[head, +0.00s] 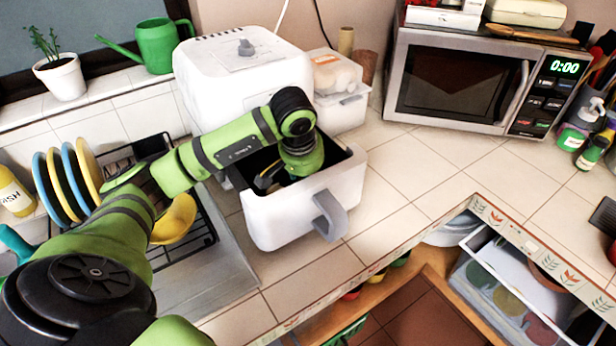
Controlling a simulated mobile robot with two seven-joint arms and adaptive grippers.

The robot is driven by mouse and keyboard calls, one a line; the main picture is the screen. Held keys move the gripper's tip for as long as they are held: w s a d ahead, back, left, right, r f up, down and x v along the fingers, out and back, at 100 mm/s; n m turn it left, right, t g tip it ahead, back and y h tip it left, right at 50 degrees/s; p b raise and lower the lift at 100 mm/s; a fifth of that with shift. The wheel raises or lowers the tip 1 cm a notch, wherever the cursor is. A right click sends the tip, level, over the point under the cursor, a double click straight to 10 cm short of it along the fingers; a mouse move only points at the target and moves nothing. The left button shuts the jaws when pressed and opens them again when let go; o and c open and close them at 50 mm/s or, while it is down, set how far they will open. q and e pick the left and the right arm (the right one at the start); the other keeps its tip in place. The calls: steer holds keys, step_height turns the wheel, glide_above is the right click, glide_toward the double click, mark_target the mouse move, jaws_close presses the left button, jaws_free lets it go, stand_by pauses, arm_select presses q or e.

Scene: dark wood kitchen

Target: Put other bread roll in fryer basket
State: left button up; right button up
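The white fryer (235,75) stands on the tiled counter with its basket (285,215) pulled out toward me. The basket has a grey handle (329,215) and a dark inside. My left arm comes in from the left and bends down over the basket. My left gripper (268,180) is down inside the basket opening, mostly hidden by my wrist and the basket wall. I cannot see whether it is open, shut or holding something. No bread roll can be made out in the basket. My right gripper is not in view.
A dish rack with plates (68,182) and a yellow bowl (174,220) is left of the basket. A pale container (338,88) stands right of the fryer, and a microwave (465,80) is further right. The counter between basket and microwave is clear. An open drawer (500,290) is below.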

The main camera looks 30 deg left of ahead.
arm_select(q)
steer(key=shift+r, duration=0.5)
steer(key=b+v, duration=0.1)
steer(key=v, duration=1)
steer(key=shift+r, duration=0.15)
steer(key=shift+s, duration=0.15)
